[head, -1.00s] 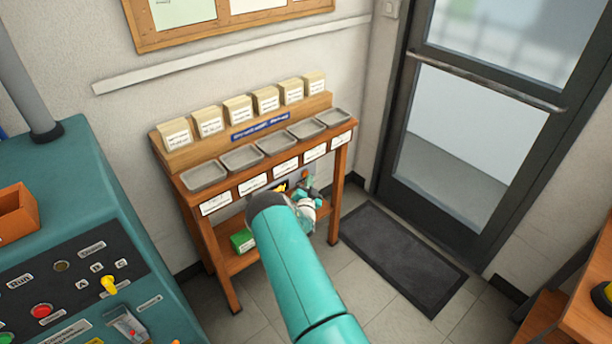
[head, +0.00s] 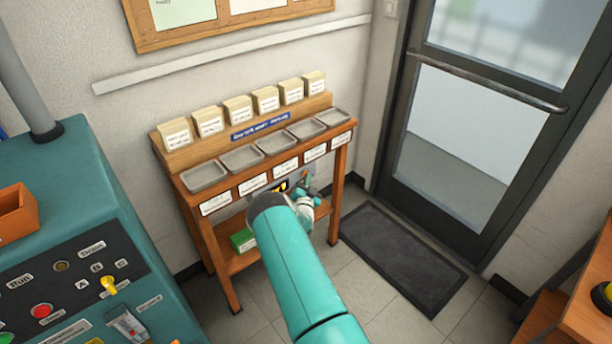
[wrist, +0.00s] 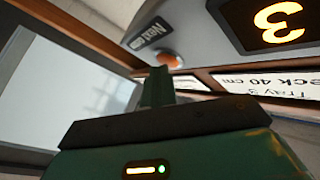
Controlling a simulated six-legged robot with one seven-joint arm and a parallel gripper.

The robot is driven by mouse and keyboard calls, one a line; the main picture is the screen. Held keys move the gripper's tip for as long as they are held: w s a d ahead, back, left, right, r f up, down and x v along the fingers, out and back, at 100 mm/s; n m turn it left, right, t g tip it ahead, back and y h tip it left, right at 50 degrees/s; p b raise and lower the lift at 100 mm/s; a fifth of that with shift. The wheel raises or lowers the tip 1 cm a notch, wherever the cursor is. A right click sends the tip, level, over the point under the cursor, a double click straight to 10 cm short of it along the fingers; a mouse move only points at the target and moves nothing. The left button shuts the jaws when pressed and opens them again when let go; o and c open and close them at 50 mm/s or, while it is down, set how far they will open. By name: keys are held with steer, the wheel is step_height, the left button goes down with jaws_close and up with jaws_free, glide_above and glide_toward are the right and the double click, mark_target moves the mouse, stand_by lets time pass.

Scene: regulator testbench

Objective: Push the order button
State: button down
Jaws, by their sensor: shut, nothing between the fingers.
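An orange domed button (wrist: 171,58) sits on a grey unit (wrist: 195,22), beside a small dark label that begins "Next". A lit display (wrist: 270,22) on the same unit shows an orange 3. My gripper (wrist: 158,72) is shut and empty. In the wrist view its tip lies just below the button and overlaps its lower edge; I cannot tell whether they touch. In the head view the gripper (head: 307,180) is at the front of the wooden bench (head: 222,228), below the tray labels, and the button is hidden there.
Several grey trays (head: 242,159) and card stacks (head: 238,110) stand on the bench. A green box (head: 243,241) lies on its lower shelf. A teal control console (head: 75,190) stands at left. A dark mat (head: 400,255) lies before the door (head: 480,130).

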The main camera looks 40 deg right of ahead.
stand_by(0.4)
steer(key=shift+s, duration=0.8)
steer(key=shift+s+d, duration=0.1)
steer(key=shift+s, duration=2.4)
